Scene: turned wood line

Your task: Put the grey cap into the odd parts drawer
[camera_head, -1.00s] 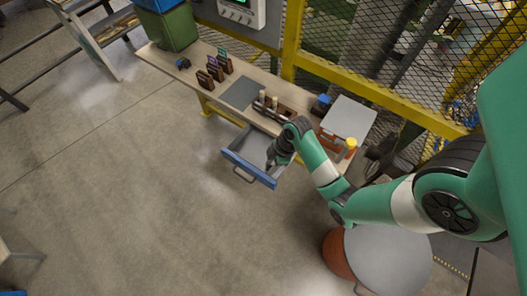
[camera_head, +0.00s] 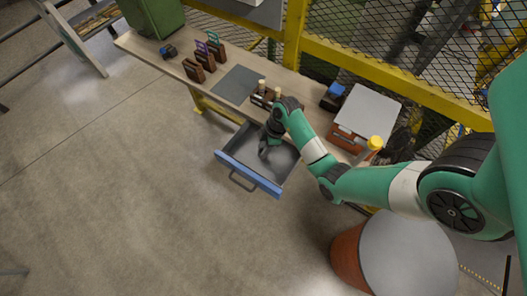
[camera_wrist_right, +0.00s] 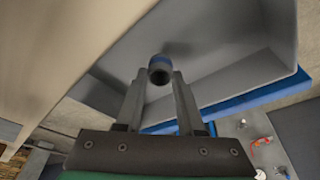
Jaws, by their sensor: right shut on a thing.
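The open drawer (camera_head: 247,174) has a blue front, a dark handle and a grey inside, and it is pulled out from under the bench. It also fills much of the right wrist view (camera_wrist_right: 225,62). My right gripper (camera_head: 264,154) points down over the drawer's inside. In the wrist view the gripper's fingers (camera_wrist_right: 160,78) are shut on the small grey cap (camera_wrist_right: 160,70), which has a round dark opening and a bluish band. The cap is over the drawer floor; I cannot tell how high. My left gripper is not in view.
The wooden bench (camera_head: 160,53) carries several dark card holders (camera_head: 204,60), a grey mat (camera_head: 236,84), and a box with a grey lid (camera_head: 366,108). A yellow-topped item (camera_head: 375,143) stands at the bench's right end. A round grey-topped drum (camera_head: 405,255) stands at lower right.

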